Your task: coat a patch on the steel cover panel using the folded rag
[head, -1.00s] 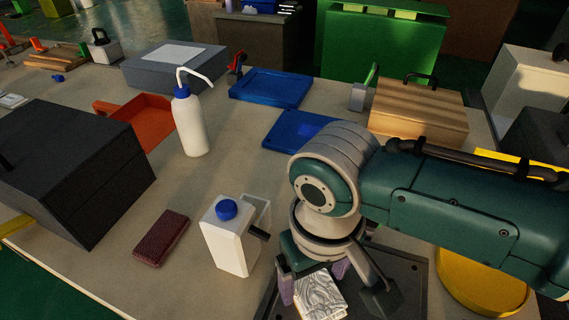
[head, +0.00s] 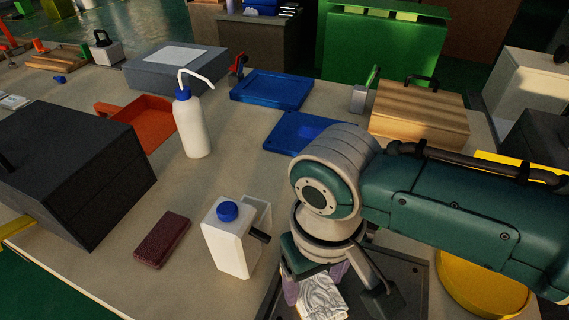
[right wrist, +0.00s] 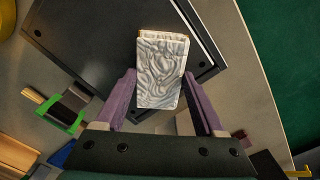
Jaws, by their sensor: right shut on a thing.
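The folded rag (head: 324,298), white with grey wavy marks, is held in my right gripper (head: 318,283). In the right wrist view the rag (right wrist: 162,70) sits between the two purple fingers of the right gripper (right wrist: 160,98), which are shut on it. The dark steel cover panel (head: 412,282), with screws at its corners, lies on the bench under the right gripper. In the right wrist view the panel (right wrist: 95,45) lies behind the rag. I cannot tell whether the rag touches it. My wrist hides part of the panel in the head view. My left gripper is not in view.
A white jug with a blue cap (head: 228,245) stands close left of the gripper. Further left are a maroon block (head: 162,239), a white squeeze bottle (head: 192,130) and a black box (head: 70,165). A yellow round thing (head: 480,285) is right of the panel.

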